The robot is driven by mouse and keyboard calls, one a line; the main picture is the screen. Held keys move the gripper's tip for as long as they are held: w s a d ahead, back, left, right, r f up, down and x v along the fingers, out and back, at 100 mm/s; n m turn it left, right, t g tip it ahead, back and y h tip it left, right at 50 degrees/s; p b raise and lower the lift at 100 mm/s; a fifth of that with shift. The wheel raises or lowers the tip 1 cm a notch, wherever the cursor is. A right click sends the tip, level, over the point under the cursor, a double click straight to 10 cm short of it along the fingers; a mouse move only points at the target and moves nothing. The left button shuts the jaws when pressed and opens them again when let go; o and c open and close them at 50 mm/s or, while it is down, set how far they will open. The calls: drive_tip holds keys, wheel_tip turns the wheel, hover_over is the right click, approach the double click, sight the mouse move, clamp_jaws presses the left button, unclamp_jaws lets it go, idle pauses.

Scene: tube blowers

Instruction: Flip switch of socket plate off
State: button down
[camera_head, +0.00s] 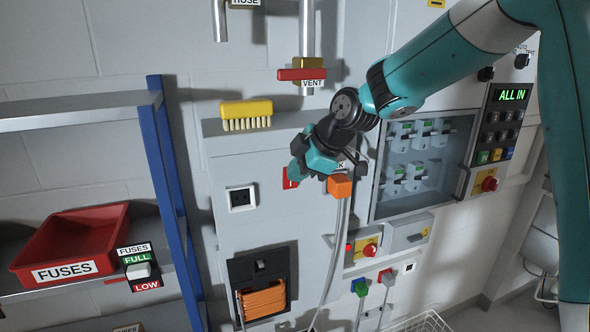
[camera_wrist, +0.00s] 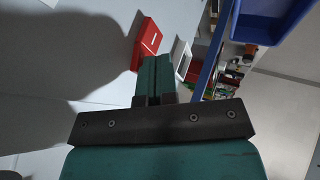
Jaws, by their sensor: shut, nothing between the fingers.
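My gripper (camera_head: 297,172) is shut and empty in front of the grey wall panel. Its teal fingers (camera_wrist: 157,62) are pressed together in the wrist view. A white-framed socket plate (camera_head: 242,198) with a dark middle is on the panel, left of my gripper. A white-framed plate, probably the same one, shows right of the fingertips in the wrist view (camera_wrist: 181,58). A red block with a white mark (camera_wrist: 146,40) is just beyond the fingertips, and I cannot tell if they touch. In the head view the red piece (camera_head: 289,179) is partly hidden by my gripper. The switch's position is unclear.
An orange block (camera_head: 340,187) on a grey hose hangs close to the right of my gripper. A yellow brush (camera_head: 246,115) lies on the ledge above. A blue-posted shelf with a red fuses tray (camera_head: 88,223) stands left. A glass-fronted cabinet (camera_head: 420,150) is right.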

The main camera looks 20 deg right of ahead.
drive_tip(key=shift+r, duration=0.1)
drive_tip(key=shift+w+g+p, duration=0.3)
drive_tip(key=shift+w+p, duration=0.05)
drive_tip(key=shift+p, duration=0.15)
drive_tip(key=shift+r, duration=0.1)
drive_tip(key=shift+r+p, duration=0.45)
drive_tip(key=shift+r, duration=0.3)
